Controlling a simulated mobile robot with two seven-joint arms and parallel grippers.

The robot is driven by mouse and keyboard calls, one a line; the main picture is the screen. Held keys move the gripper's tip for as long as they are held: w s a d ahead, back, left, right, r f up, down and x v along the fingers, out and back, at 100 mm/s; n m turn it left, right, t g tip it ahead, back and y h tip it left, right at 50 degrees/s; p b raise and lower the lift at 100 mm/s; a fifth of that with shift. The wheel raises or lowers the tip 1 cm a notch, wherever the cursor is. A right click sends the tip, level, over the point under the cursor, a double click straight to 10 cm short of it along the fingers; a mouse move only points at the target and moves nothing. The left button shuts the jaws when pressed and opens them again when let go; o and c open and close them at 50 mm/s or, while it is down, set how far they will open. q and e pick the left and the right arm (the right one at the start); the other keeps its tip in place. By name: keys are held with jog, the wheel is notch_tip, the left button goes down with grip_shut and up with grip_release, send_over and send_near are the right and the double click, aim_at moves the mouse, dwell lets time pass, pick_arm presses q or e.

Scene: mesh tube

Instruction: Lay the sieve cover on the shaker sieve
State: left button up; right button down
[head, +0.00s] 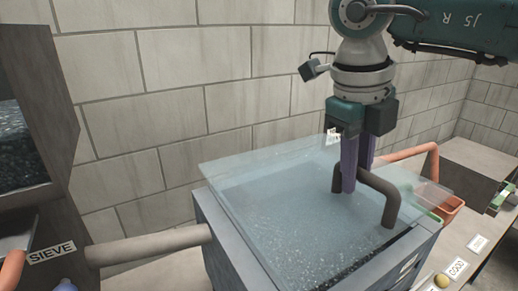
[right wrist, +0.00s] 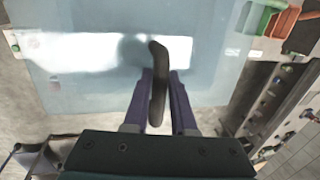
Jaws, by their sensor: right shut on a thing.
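The sieve cover (head: 275,195) is a clear, bluish plate with a dark bent handle (head: 390,205). My right gripper (head: 356,180) is shut on this handle from above. The right wrist view shows the handle (right wrist: 158,70) between the purple fingers, with the clear cover (right wrist: 90,85) spread out beyond. The shaker sieve (head: 222,250) is a grey open-topped box beneath the cover, with dark speckled grains seen through the plate. The cover overhangs the box at the left and right. I cannot tell whether it touches the rim. My left gripper is not in view.
A grey pipe (head: 150,246) runs from a dark cabinet marked SIEVE (head: 52,250) to the box. An orange pipe (head: 412,152) and a small orange bin (head: 448,206) stand at the right. A bench with labels (head: 457,268) is at the lower right.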

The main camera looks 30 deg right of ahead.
aim_at(350, 202)
jog(key=shift+r+t, duration=0.1)
jog(key=shift+t, duration=0.2)
jog(key=shift+f+b, duration=0.35)
jog(key=shift+b, duration=0.1)
jog(key=b+x, duration=0.1)
jog(key=x, duration=0.1)
jog(key=b+x, duration=0.2)
jog(key=a+b+x, duration=0.1)
jog(key=b, duration=0.1)
jog(key=shift+s+f, duration=0.15)
jog(key=shift+f, duration=0.35)
jog(key=c, duration=0.9)
grip_release()
jog(key=shift+o, duration=1.2)
jog(key=shift+s+f+b, duration=0.1)
jog(key=shift+b, duration=0.2)
